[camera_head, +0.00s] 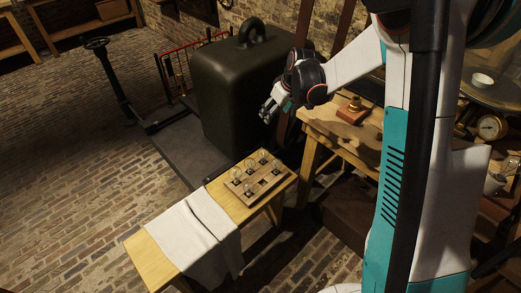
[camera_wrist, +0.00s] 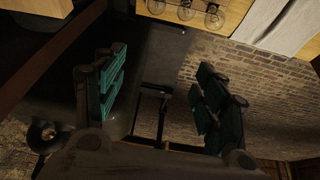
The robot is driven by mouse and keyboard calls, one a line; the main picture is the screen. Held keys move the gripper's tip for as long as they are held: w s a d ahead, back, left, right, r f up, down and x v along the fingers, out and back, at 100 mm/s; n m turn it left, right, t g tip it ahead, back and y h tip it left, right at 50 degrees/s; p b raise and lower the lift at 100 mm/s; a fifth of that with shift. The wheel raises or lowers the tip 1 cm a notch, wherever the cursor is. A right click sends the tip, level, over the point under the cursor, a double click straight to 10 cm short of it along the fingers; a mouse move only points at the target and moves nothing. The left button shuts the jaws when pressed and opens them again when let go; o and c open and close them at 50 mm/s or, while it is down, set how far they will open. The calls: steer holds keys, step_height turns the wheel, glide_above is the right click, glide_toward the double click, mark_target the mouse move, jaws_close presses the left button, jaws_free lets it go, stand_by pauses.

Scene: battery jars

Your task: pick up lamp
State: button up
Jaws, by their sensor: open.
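Several clear glass lamps (camera_head: 262,154) stand in a wooden holder (camera_head: 260,181) on a narrow wooden bench. Some spots in the holder look dark and empty. My gripper (camera_head: 269,110) is above and behind the holder, beside the large dark green case, clear of the lamps. In the wrist view my gripper (camera_wrist: 160,95) has its two teal-padded fingers wide apart with nothing between them. Lamps (camera_wrist: 186,12) also show at the top edge of the wrist view, beyond the fingers and partly cut off by the frame.
A white cloth (camera_head: 190,232) drapes over the bench (camera_head: 150,257) left of the holder. The dark green case (camera_head: 228,90) stands close to my gripper. A wooden table (camera_head: 345,140) with a brass piece on a block (camera_head: 354,109) is at right. Brick floor (camera_head: 85,190) is open at left.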

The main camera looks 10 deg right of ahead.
steer(key=w+f+n, duration=0.1)
steer(key=w+f, duration=0.3)
steer(key=f, duration=0.4)
steer(key=n+g+p, duration=0.1)
glide_toward(263, 150)
steer(key=f+b, duration=0.1)
steer(key=w+f+b, duration=0.1)
steer(key=f, duration=0.1)
steer(key=shift+a+f+y, duration=0.1)
steer(key=shift+f+y, duration=0.1)
steer(key=shift+y, duration=0.2)
steer(key=shift+b+x, duration=1.7)
steer(key=shift+x, duration=1.55)
steer(key=shift+r, duration=0.1)
steer(key=c, duration=1.1)
